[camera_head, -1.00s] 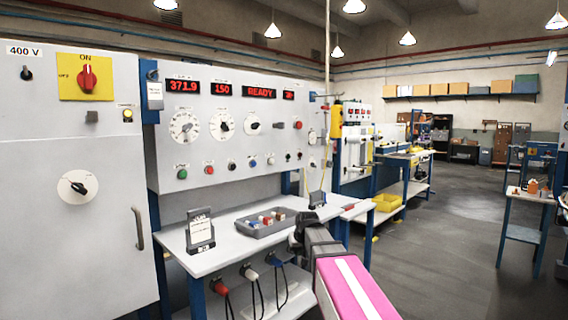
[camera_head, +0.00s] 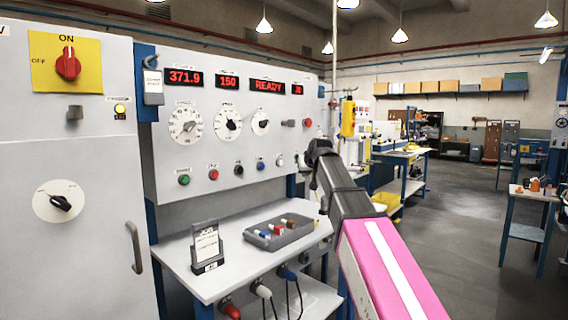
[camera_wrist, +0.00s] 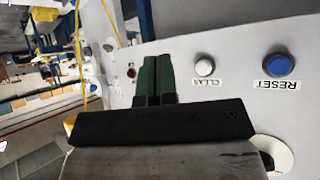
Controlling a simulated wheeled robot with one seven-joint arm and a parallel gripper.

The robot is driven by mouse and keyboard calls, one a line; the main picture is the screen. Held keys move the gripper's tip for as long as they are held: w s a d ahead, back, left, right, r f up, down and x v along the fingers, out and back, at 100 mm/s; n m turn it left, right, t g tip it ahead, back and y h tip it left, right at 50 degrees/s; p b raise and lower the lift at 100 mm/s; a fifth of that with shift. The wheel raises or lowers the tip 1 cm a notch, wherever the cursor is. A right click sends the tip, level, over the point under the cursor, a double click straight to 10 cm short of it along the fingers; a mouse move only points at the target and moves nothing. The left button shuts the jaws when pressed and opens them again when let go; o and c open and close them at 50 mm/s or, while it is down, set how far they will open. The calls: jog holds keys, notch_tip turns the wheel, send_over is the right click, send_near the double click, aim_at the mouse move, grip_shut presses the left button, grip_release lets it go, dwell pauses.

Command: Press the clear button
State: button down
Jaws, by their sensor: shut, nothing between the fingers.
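The clear button (camera_wrist: 204,67) is a white round button on the grey panel in the wrist view, with an upside-down CLEAR label (camera_wrist: 206,83) beside it. It also shows as a small pale button in the head view (camera_head: 279,160), right of the blue one. My gripper (camera_wrist: 158,62) has its two green fingers together in the wrist view, just left of the clear button. Nothing is between them. In the head view my gripper (camera_head: 318,148) is a dark shape in front of the panel's right end, to the right of the button. I cannot tell how far the fingertips are from the panel.
The blue RESET button (camera_wrist: 280,63) is right of the clear button in the wrist view. Green (camera_head: 184,180) and red (camera_head: 213,174) buttons sit further left on the panel. Below, a shelf holds a grey tray (camera_head: 303,235) and a sign stand (camera_head: 207,247).

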aim_at(281, 162)
jog(key=shift+w+a+r, duration=0.15)
jog(key=shift+w+r, duration=0.4)
jog(key=shift+r, duration=0.1)
jog(key=shift+w+a, duration=0.15)
jog(key=w+a, duration=0.5)
jog(key=a, duration=0.1)
jog(key=shift+a, duration=0.35)
jog(key=shift+w+a, duration=0.1)
jog(key=shift+w, duration=0.1)
dwell(1.7)
jog(key=shift+w+a, duration=0.15)
jog(key=shift+a, duration=0.05)
jog(key=shift+w+a, duration=0.3)
jog(key=shift+a, duration=0.1)
dwell(0.9)
jog(key=shift+d, duration=0.1)
jog(key=shift+s+d, duration=0.55)
jog(key=shift+d, duration=0.05)
